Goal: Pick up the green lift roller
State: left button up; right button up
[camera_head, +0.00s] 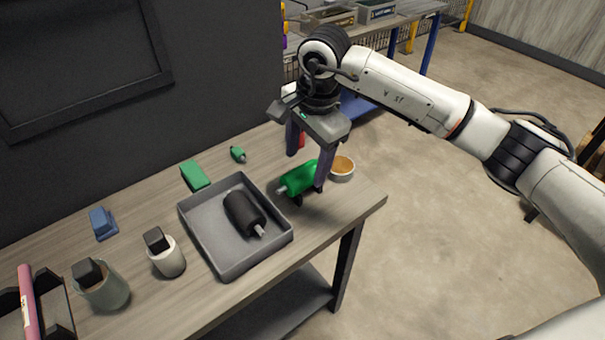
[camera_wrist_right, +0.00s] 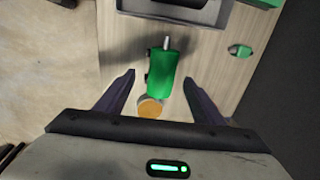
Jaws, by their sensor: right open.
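The green lift roller (camera_head: 297,179) lies near the right end of the wooden table, with a metal shaft end showing and dark supports under it. It also shows in the right wrist view (camera_wrist_right: 163,75). My right gripper (camera_head: 306,170) is open and points down over the roller. In the right wrist view its two fingers (camera_wrist_right: 160,77) are apart, one on each side of the roller's line, with gaps to it. I cannot tell how far above the roller the fingertips are. My left gripper is not in view.
A grey tray (camera_head: 195,221) holding a black roller (camera_head: 243,212) is left of the green roller. A bowl with orange contents (camera_head: 342,167) sits close on the right. A green block (camera_head: 195,176) and a small green object (camera_head: 238,154) lie behind. A dark wall (camera_head: 220,70) borders the table.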

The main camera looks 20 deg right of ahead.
aim_at(303, 171)
jog(key=f, duration=0.2)
jog(key=w+f+p, duration=0.1)
jog(key=f, duration=0.1)
jog(key=shift+a+f, duration=0.2)
jog(key=shift+f, duration=0.3)
jog(key=c, duration=1.2)
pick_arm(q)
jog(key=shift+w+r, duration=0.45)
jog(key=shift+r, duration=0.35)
pick_arm(e)
jog(key=shift+w+r, duration=0.1)
jog(key=shift+c, duration=0.5)
